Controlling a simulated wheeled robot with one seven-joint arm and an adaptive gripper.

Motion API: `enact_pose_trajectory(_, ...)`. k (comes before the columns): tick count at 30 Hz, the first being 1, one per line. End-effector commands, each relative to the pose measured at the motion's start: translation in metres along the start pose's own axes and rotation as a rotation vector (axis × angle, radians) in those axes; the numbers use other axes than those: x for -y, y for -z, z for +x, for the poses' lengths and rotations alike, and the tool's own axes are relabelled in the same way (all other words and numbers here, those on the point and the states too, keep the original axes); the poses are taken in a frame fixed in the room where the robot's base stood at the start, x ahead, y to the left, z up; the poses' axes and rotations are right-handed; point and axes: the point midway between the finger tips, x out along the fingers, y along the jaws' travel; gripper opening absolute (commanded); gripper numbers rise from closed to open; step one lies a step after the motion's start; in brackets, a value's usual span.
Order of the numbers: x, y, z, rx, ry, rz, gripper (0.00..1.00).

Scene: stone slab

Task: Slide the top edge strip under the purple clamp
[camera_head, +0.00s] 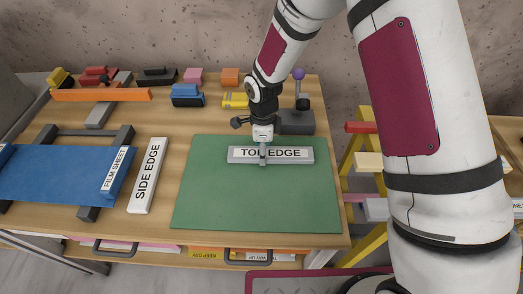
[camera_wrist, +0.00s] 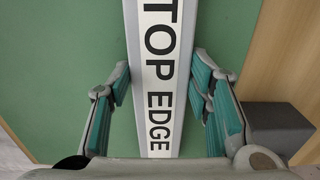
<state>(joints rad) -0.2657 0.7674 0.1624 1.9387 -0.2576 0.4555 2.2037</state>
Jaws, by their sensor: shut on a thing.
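The white top edge strip (camera_head: 240,155), lettered TOP EDGE, lies across the upper part of the green mat, and it runs lengthwise between my fingers in the wrist view (camera_wrist: 158,75). I cannot tell whether it touches the mat. My gripper (camera_head: 263,158) is over its middle and shut on it; the fingers, with green pads, are on both sides in the wrist view (camera_wrist: 158,105). The purple clamp (camera_head: 298,74) has a purple ball on a dark stem above a grey block (camera_head: 297,123), just behind the strip's right part. My arm partly hides this area.
The green mat (camera_head: 255,205) is clear in front of the strip. The side edge strip (camera_head: 147,178) and blue film sheet (camera_head: 55,175) lie to the left. Blue (camera_head: 187,95) and yellow (camera_head: 235,101) clamps and an orange bar (camera_head: 100,95) are at the back.

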Motion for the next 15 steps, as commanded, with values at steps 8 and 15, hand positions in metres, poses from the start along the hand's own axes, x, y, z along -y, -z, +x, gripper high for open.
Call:
enact_pose_trajectory(8, 0.0097, 0.0098, 0.0001, 0.001, 0.001, 0.001, 0.02)
enact_pose_trajectory(15, 0.0094, 0.0097, 0.0000, 0.000, 0.001, 0.000, 0.68)
